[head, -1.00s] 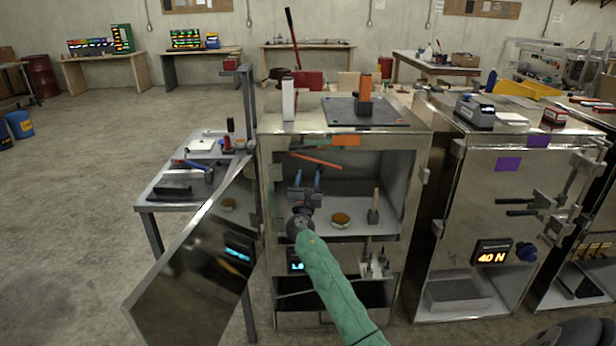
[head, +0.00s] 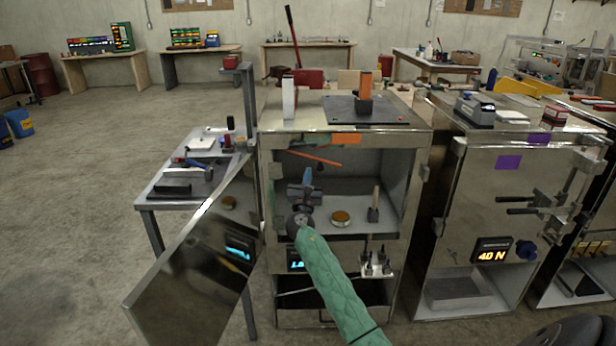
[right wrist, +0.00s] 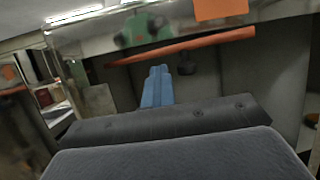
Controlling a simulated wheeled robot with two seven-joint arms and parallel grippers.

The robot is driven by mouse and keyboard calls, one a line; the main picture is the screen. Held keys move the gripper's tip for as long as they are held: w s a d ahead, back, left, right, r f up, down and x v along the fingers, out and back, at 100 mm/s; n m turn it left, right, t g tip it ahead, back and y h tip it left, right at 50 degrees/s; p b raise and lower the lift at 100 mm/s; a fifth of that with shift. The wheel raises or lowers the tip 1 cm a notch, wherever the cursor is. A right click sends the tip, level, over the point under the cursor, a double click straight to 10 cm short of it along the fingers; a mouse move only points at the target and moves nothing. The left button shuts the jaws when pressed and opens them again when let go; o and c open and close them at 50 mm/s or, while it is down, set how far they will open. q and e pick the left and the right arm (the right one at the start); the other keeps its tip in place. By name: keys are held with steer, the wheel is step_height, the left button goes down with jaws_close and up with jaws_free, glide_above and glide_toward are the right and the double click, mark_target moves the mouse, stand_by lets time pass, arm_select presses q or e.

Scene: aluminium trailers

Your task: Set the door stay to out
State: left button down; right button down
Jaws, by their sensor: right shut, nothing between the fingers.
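The door stay appears to be the orange-red bar (head: 315,158) near the top of the open compartment of the left steel cabinet. It slants down to the right. In the right wrist view the bar (right wrist: 185,46) runs across the upper middle, just beyond the fingertips. My right gripper (head: 308,174) is shut and empty, in front of the opening and below the bar in the picture. Its blue fingers (right wrist: 158,85) are together in the wrist view, with a visible gap to the bar in the picture. The cabinet door (head: 200,255) hangs open to the left. My left gripper is not in view.
Inside the compartment stand a round brown-topped dish (head: 340,218) and a small block with an upright handle (head: 374,208). A second cabinet (head: 500,220) stands close on the right. A side table (head: 170,205) stands on the left, behind the door.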

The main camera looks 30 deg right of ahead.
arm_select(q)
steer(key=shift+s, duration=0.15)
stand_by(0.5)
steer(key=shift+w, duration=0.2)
arm_select(e)
steer(key=c, duration=1.3)
jaws_free()
steer(key=shift+o, duration=0.2)
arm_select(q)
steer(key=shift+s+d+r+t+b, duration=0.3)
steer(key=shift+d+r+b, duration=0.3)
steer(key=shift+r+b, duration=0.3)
arm_select(e)
steer(key=v, duration=0.7)
steer(key=shift+s+a, duration=0.25)
steer(key=shift+s, duration=0.05)
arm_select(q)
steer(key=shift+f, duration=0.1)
arm_select(e)
steer(key=shift+f, duration=0.2)
